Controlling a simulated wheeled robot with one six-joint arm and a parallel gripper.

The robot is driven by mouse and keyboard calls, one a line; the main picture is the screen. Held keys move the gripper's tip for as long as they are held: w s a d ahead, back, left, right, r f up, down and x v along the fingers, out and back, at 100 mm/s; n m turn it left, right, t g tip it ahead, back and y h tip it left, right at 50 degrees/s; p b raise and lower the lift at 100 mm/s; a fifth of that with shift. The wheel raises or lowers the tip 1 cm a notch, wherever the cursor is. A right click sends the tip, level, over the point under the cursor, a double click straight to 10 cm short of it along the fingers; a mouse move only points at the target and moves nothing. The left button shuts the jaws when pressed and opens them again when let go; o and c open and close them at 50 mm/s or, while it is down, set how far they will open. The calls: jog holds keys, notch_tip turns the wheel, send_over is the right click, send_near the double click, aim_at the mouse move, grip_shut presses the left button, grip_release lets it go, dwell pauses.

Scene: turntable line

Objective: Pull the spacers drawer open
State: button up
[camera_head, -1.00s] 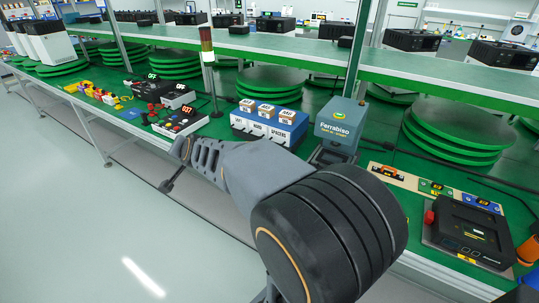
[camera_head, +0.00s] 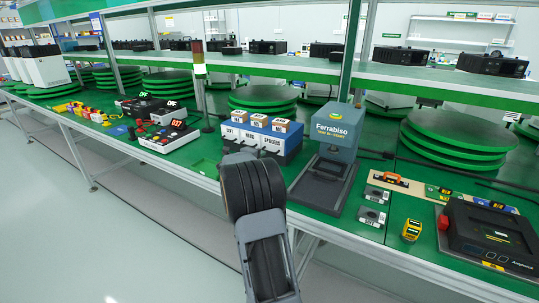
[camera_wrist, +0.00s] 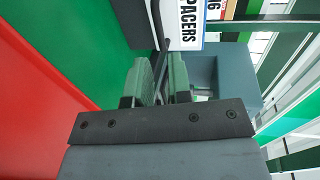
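The blue drawer unit (camera_head: 292,140) stands on the green bench, with white drawer fronts lettered SOFT, HARD and SPACERS. The spacers drawer (camera_head: 271,142) is the rightmost and looks closed. Its white SPACERS front shows at the top of the wrist view (camera_wrist: 188,22). My gripper (camera_wrist: 161,80) is just in front of that drawer, its two fingers apart. A thin dark bar, seemingly the handle (camera_wrist: 157,22), runs down toward the gap between the fingers. I cannot tell whether they touch it. In the head view my black wrist hides the fingers.
Small labelled boxes (camera_head: 259,120) sit on the drawer unit. The Ferrabiso press (camera_head: 334,132) stands close to its right, and a red-buttoned control box (camera_head: 170,137) to its left. A yellow meter (camera_head: 411,230) lies farther right. The floor in front is clear.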

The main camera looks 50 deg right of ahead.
aim_at(269, 152)
jog(key=x, duration=0.7)
jog(key=shift+w+d, duration=0.1)
jog(key=shift+d, duration=0.25)
grip_shut()
